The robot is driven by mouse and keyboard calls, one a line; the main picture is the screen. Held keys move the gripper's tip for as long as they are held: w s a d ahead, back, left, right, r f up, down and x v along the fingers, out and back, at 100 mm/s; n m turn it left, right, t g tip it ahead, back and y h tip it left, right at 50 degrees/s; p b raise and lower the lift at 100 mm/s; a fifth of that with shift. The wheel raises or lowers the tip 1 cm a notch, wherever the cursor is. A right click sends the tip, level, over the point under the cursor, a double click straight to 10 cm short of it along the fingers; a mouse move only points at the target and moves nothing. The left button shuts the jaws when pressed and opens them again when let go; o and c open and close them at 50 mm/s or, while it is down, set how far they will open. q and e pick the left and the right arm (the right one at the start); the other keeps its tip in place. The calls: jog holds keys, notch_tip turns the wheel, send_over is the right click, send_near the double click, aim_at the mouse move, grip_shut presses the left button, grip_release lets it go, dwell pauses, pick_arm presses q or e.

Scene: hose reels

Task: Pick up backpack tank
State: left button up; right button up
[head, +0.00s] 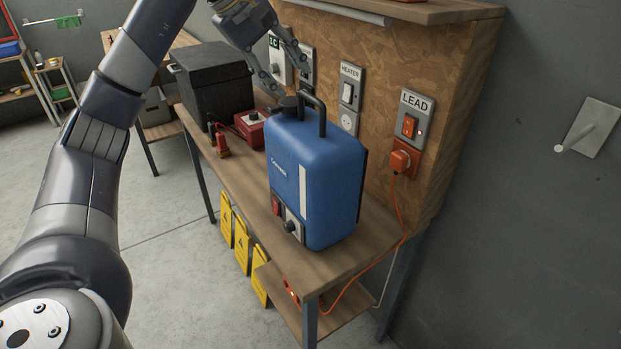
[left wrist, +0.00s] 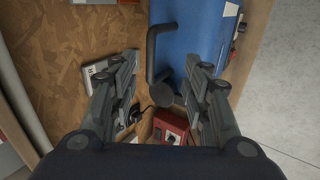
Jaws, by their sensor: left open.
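The backpack tank (head: 318,190) is a blue upright box with a black loop handle (head: 319,108) and a round black cap on top. It stands on the wooden workbench (head: 375,232). My left gripper (head: 290,82) is open and empty, above and just behind the tank's top on its left side. In the left wrist view the tank (left wrist: 192,38) is at the top, and its black handle (left wrist: 152,57) lies between and beyond the open fingers (left wrist: 163,78). The fingers look apart from the handle. My right gripper is not in view.
A black case (head: 212,80) and a red box (head: 250,128) stand left of the tank. A board with switches and sockets (head: 350,88) rises behind it. An orange plug (head: 403,162) has a cable running down past the bench. Yellow signs (head: 241,246) hang below the front edge.

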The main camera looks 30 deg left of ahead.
aim_at(314, 100)
pick_arm(q)
jog(key=x, duration=0.3)
jog(key=p+x, duration=0.1)
jog(key=x, duration=0.1)
jog(key=p+x, duration=0.1)
jog(key=x, duration=0.2)
jog(key=shift+w+d, duration=0.45)
jog(key=shift+d, duration=0.05)
jog(key=shift+w+f, duration=0.25)
jog(key=shift+f, duration=0.1)
jog(key=shift+s, duration=0.1)
jog(key=shift+c, duration=0.6)
jog(key=c, duration=0.9)
grip_shut()
jog(key=shift+r, duration=0.2)
